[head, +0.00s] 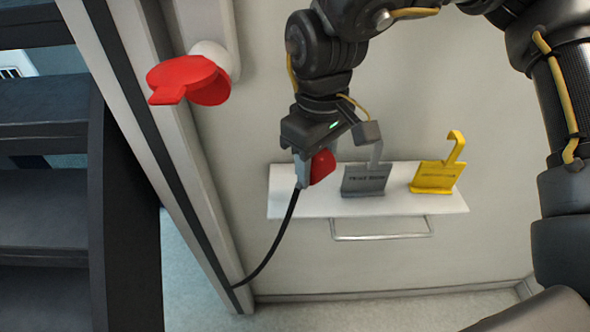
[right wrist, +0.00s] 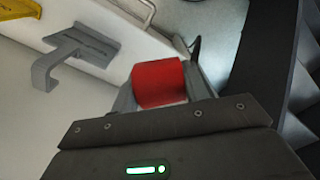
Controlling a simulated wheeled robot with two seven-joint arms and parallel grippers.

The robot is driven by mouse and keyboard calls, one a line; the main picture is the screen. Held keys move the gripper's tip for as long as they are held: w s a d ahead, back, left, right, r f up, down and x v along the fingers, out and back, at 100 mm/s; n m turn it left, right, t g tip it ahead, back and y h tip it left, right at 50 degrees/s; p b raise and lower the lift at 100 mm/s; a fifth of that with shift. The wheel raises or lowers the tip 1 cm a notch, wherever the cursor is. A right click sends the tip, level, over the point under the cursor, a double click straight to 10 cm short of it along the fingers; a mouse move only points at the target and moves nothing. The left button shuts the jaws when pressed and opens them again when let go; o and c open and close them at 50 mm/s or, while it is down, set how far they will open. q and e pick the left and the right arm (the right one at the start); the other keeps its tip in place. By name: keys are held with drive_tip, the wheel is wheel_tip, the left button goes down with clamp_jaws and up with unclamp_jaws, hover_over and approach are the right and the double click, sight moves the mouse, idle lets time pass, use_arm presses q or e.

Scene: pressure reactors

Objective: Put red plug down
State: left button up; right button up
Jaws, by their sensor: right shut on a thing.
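The red plug (head: 321,168) is held in my right gripper (head: 312,170), with a black cable (head: 278,250) hanging from it down to the left. In the right wrist view the red plug (right wrist: 160,82) sits between the fingers of my right gripper (right wrist: 158,95), which is shut on it. In the head view the plug is in front of the left part of a white shelf (head: 300,203); I cannot tell whether it touches the shelf. My left gripper is not in view.
A grey hooked holder (head: 366,180) and a yellow hooked holder (head: 437,177) stand on the shelf, right of the plug. A metal handle (head: 382,237) is below the shelf. A red-lidded socket (head: 190,80) is on the wall at upper left. Dark steps (head: 45,200) are at far left.

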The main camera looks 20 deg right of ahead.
drive_tip(key=p, duration=0.2)
approach(296, 191)
drive_tip(key=shift+s+d+f, duration=0.1)
drive_tip(key=shift+s+f, duration=0.15)
drive_tip(key=shift+s, duration=0.5)
drive_tip(key=shift+w+f, duration=0.5)
drive_tip(key=shift+f, duration=0.15)
drive_tip(key=f, duration=0.1)
drive_tip(key=f+p, duration=0.1)
drive_tip(key=f, duration=0.1)
drive_tip(key=shift+w, duration=0.25)
drive_tip(key=shift+f, duration=0.3)
drive_tip(key=shift+f, duration=0.7)
drive_tip(key=o, duration=1.1)
drive_tip(key=shift+c, duration=0.2)
